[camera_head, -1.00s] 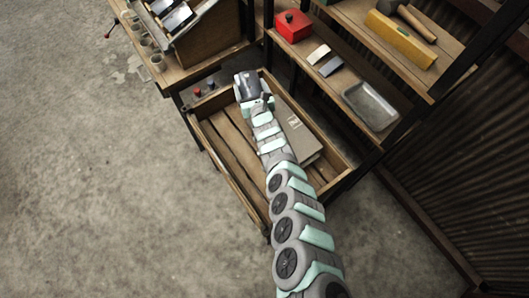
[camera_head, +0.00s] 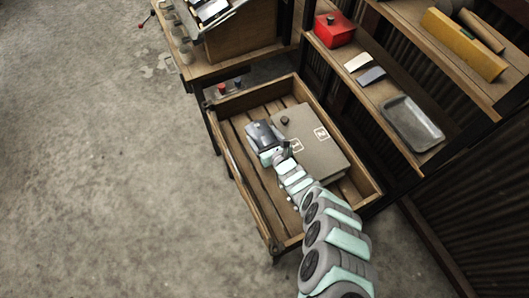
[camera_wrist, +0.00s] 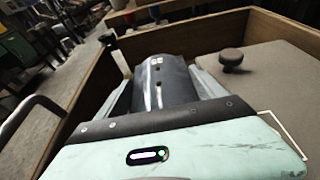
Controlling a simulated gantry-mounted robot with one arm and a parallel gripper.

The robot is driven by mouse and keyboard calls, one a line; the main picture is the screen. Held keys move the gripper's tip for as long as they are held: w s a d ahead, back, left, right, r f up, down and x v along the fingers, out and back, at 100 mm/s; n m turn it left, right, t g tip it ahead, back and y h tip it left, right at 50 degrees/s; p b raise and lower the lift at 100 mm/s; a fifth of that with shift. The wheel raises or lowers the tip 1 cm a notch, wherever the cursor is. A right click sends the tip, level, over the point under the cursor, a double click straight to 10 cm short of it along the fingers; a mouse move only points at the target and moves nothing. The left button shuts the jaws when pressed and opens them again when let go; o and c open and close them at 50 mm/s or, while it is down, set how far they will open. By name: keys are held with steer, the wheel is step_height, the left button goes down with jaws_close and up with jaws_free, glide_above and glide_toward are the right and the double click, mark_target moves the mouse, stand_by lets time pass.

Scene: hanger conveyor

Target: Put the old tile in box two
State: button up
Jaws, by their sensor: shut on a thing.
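My gripper (camera_head: 264,137) is low inside the wooden drawer (camera_head: 238,196), just left of a grey flat-topped box (camera_head: 325,162). The box carries white-outlined labels, 1 (camera_head: 297,146) and 2 (camera_head: 321,133). A dark round knob (camera_head: 285,120) stands on its top; it also shows in the wrist view (camera_wrist: 231,59), right of my gripper (camera_wrist: 163,82). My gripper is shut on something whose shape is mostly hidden. A pale narrow piece (camera_wrist: 120,62) with a dark round end shows beyond the left finger. I cannot tell whether it is the held thing, or which thing is the old tile.
A shelf at the right holds a red box (camera_head: 334,30), a white tile (camera_head: 358,62), a blue-grey tile (camera_head: 371,75) and a metal tray (camera_head: 412,124). The workbench (camera_head: 205,67) with a slanted rack is at the upper left. Raised drawer walls surround my gripper.

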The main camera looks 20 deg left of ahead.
step_height(320, 180, down, 4)
steer(key=shift+s+a+f+b, duration=0.15)
steer(key=shift+f+b, duration=0.1)
steer(key=shift+b, duration=0.6)
steer(key=shift+f+b, duration=0.45)
steer(key=shift+f, duration=0.25)
steer(key=shift+f+b, duration=0.95)
steer(key=shift+f, duration=0.45)
steer(key=shift+w, duration=0.2)
steer(key=shift+f, duration=0.2)
steer(key=o, duration=1.3)
steer(key=shift+r, duration=0.1)
